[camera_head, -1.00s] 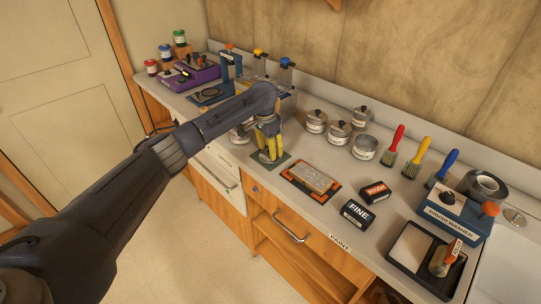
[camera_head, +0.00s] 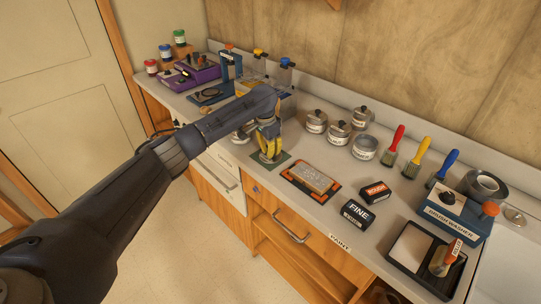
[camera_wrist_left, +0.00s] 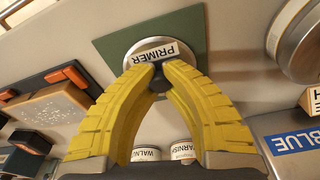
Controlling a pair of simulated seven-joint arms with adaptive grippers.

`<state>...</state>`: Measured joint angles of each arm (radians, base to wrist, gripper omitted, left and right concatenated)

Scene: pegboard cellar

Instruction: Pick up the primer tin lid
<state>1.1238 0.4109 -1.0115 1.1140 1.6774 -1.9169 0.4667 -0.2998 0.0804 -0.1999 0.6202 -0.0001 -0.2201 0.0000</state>
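The primer tin lid (camera_wrist_left: 130,62) is a round silver disc with a white PRIMER label and a dark knob. It lies over a green mat (camera_wrist_left: 112,45) in the left wrist view; whether it touches the mat I cannot tell. My left gripper (camera_head: 267,155) points down over the mat (camera_head: 284,160) in the head view and mostly hides the lid. In the left wrist view its yellow fingers (camera_wrist_left: 163,70) converge on the knob and look shut on it. My right gripper is not in view.
Lidded tins (camera_head: 316,121) and an open tin (camera_head: 365,147) stand behind and right of the mat. A sanding block on an orange-edged tray (camera_head: 292,179) and ROUGH (camera_head: 375,192) and FINE (camera_head: 356,213) boxes lie to the right. Brushes and a brush washer (camera_head: 452,218) are farther right.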

